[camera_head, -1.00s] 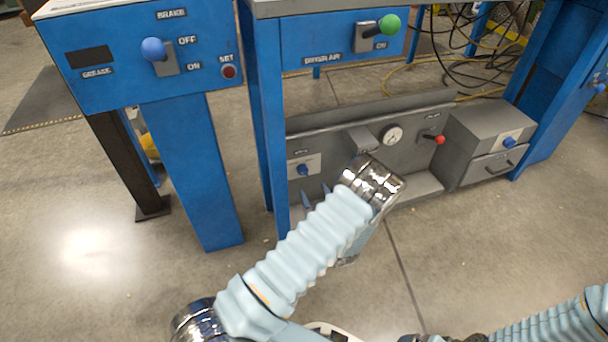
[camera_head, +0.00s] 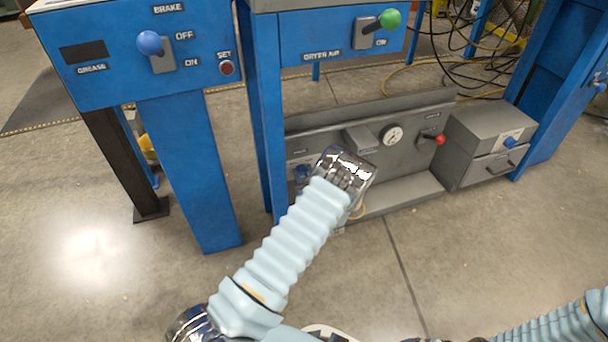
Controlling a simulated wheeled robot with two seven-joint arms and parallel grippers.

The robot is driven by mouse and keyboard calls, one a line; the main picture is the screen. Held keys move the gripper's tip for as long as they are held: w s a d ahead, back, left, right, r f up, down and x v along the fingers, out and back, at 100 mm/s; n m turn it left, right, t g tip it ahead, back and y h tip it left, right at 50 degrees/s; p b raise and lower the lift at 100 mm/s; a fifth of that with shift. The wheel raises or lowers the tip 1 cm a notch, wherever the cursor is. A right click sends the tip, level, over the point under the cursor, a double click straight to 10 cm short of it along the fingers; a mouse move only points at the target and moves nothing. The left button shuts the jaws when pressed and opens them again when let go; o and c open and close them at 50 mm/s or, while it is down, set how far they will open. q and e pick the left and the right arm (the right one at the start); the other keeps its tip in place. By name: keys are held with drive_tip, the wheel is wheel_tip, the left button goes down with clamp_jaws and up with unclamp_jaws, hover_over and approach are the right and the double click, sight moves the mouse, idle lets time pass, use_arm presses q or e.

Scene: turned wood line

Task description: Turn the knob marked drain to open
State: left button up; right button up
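A small blue knob (camera_head: 302,172) sits at the left of a low grey panel (camera_head: 372,158) under the machine; its label is too small to read. A second blue knob (camera_head: 510,142) sits on a light plate on the grey box at right. I cannot read which one is marked drain. My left arm reaches to the grey panel, its wrist just right of the first knob. My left gripper (camera_head: 304,182) is mostly hidden behind the wrist, close to that knob; contact and finger opening cannot be seen. My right arm shows at lower right, without its gripper.
A red-tipped lever (camera_head: 438,139) and a gauge (camera_head: 392,135) are on the grey panel. Above hang a green-knobbed dryer air lever (camera_head: 388,20) and a blue brake lever (camera_head: 150,43). A blue post (camera_head: 196,170) stands at left. The front floor is clear.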

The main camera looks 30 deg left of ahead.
use_arm(q)
drive_tip(key=c, duration=0.6)
drive_tip(key=shift+o, duration=0.2)
drive_tip(key=shift+d+m, duration=0.1)
drive_tip(key=shift+m, duration=0.3)
drive_tip(key=m+p, duration=0.1)
drive_tip(key=m, duration=0.2)
drive_tip(key=shift+r+p, duration=0.1)
drive_tip(key=shift+p, duration=0.2)
drive_tip(key=m+p, duration=0.1)
drive_tip(key=m, duration=0.2)
drive_tip(key=shift+m, duration=0.4)
drive_tip(key=m+p, duration=0.1)
drive_tip(key=m, duration=0.4)
drive_tip(key=shift+w+d+f+p, duration=0.1)
drive_tip(key=shift+f+p, duration=0.1)
drive_tip(key=shift+p, duration=0.2)
drive_tip(key=m, duration=0.5)
drive_tip(key=shift+f+p, duration=0.1)
drive_tip(key=shift+p, duration=0.25)
drive_tip(key=shift+m, duration=0.3)
